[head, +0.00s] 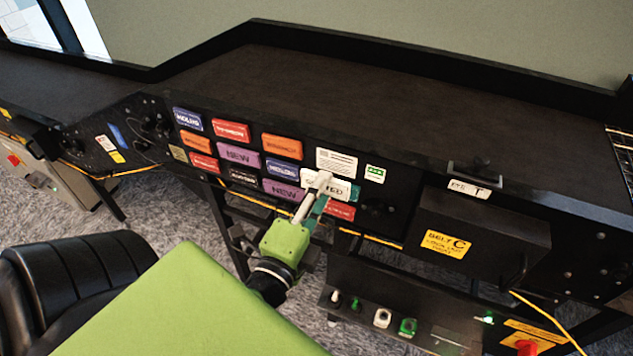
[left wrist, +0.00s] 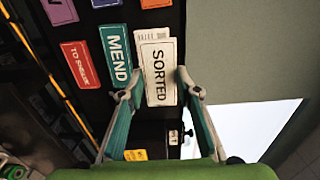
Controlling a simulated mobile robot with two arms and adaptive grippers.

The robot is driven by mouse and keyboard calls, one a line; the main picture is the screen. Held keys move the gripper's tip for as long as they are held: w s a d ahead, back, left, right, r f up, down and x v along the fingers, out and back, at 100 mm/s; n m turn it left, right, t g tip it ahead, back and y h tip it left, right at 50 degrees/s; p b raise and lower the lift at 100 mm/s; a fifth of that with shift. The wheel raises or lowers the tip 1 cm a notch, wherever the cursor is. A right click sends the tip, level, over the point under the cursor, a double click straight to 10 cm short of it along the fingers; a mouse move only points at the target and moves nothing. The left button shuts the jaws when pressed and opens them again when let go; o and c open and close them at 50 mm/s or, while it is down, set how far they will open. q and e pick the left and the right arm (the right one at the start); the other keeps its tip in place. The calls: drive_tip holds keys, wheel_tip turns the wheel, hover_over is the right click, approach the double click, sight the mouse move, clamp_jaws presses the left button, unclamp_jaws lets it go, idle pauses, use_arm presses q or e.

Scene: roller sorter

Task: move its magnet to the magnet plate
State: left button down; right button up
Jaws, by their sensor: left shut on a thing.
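The white SORTED magnet (head: 340,190) is at the right side of the rows of coloured magnets on the sorter's black front panel (head: 400,190). My left gripper (head: 322,186) is shut on it. In the left wrist view the two fingers (left wrist: 156,88) hold the SORTED magnet (left wrist: 158,72) by its sides, its lettering facing me. It overlaps a white printed card (left wrist: 152,35) behind it. Whether it touches the panel I cannot tell. The teal MEND magnet (left wrist: 116,53) is just beside it. My right gripper is not in view.
A red TO SHELVE magnet (left wrist: 82,62) is near MEND. A green-and-white tag (head: 375,174) is right of the white card (head: 336,161). A black box with a yellow label (head: 445,243) juts out at right. Below is a shelf with small knobs (head: 382,318).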

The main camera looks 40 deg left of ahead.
sight(339, 160)
use_arm(q)
drive_tip(key=shift+p+x, duration=1.3)
drive_tip(key=shift+x, duration=1.9)
drive_tip(key=shift+a, duration=0.1)
drive_tip(key=shift+w, duration=0.15)
drive_tip(key=c, duration=1.4)
unclamp_jaws()
drive_tip(key=v, duration=1.2)
